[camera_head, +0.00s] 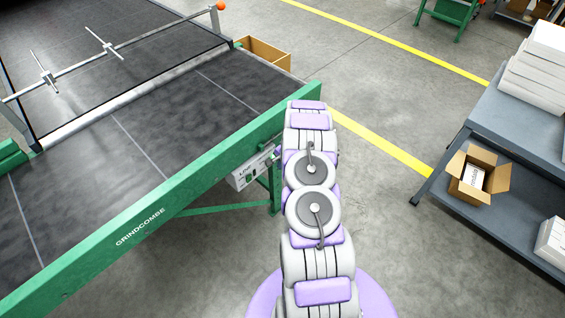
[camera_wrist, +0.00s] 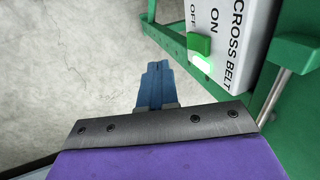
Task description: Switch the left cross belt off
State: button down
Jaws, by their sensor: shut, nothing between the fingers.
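In the wrist view, a white control box (camera_wrist: 257,22) carries the words CROSS BELT, ON and OFF, turned sideways. A green switch (camera_wrist: 199,46) sticks out of its face, with a bright green glow beside it. My gripper (camera_wrist: 155,70) has blue fingers that are shut and empty. It is left of and below the switch in this view, apart from it, over the grey floor. In the head view, the control box (camera_head: 243,176) hangs under the green conveyor edge, partly behind my arm. My gripper is hidden there.
A green conveyor frame (camera_head: 150,219) with a dark belt (camera_head: 135,125) fills the left. Its leg and brace stand near the box. A grey shelf table (camera_head: 510,110) with a cardboard box (camera_head: 459,189) stands at right. Floor between them is clear.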

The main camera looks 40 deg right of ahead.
jog(key=w+f+b, duration=0.1)
jog(key=w+f, duration=0.3)
jog(key=w, duration=0.1)
jog(key=shift+w+a+f+b, duration=0.2)
jog(key=shift+w+f+b, duration=0.1)
jog(key=shift+f, duration=0.1)
jog(key=shift+w+f, duration=0.15)
dwell(0.4)
